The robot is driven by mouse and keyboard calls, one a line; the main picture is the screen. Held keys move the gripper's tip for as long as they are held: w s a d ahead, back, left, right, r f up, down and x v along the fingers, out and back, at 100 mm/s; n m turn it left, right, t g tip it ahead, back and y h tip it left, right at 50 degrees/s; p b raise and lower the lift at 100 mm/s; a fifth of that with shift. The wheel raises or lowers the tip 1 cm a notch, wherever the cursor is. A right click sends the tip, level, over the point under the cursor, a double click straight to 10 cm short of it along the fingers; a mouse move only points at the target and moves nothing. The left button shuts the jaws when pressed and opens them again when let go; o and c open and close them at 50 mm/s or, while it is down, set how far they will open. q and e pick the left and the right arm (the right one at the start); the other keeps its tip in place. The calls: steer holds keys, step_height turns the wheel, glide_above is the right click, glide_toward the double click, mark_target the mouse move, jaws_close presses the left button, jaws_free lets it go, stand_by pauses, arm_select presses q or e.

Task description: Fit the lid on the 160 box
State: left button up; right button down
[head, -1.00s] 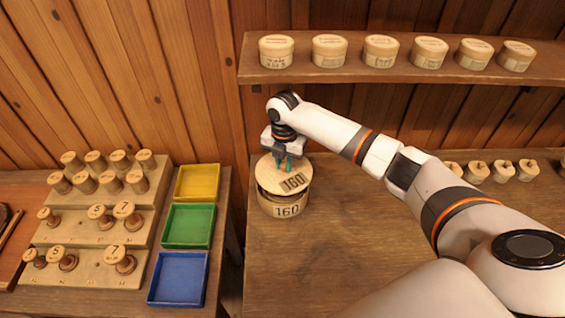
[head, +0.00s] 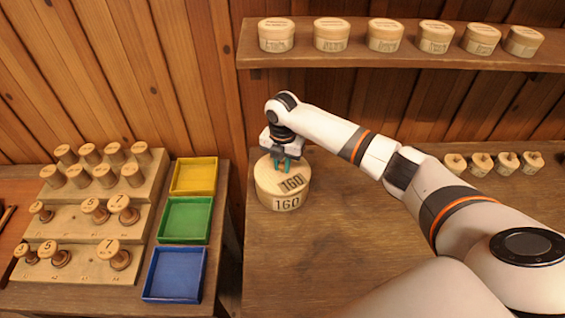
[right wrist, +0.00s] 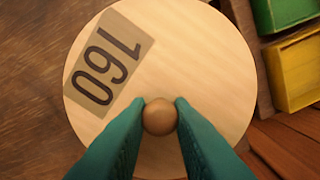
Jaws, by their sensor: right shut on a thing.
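The round wooden 160 box (head: 287,203) stands on the bench near its left edge, its 160 label facing front. The lid (head: 268,180), with its own 160 label, sits level on the box with no gap that I can see. In the right wrist view the lid (right wrist: 200,60) fills the middle and hides the box. My right gripper (head: 285,166) is above the lid, its teal fingers shut on the lid's round knob (right wrist: 160,116). My left gripper is not in view.
A shelf (head: 400,57) with several round boxes runs above the bench. Several small knobbed pieces (head: 480,163) stand at the back right. Left, a separate table holds yellow (head: 194,177), green (head: 185,220) and blue trays (head: 175,274) and a stepped spool rack (head: 90,220).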

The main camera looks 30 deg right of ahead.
steer(key=shift+r+p, duration=0.1)
steer(key=shift+p, duration=0.3)
steer(key=shift+f, duration=0.3)
stand_by(0.6)
steer(key=c, duration=0.8)
jaws_free()
steer(key=shift+r, duration=0.1)
steer(key=shift+r+p, duration=0.65)
steer(key=shift+p, duration=0.3)
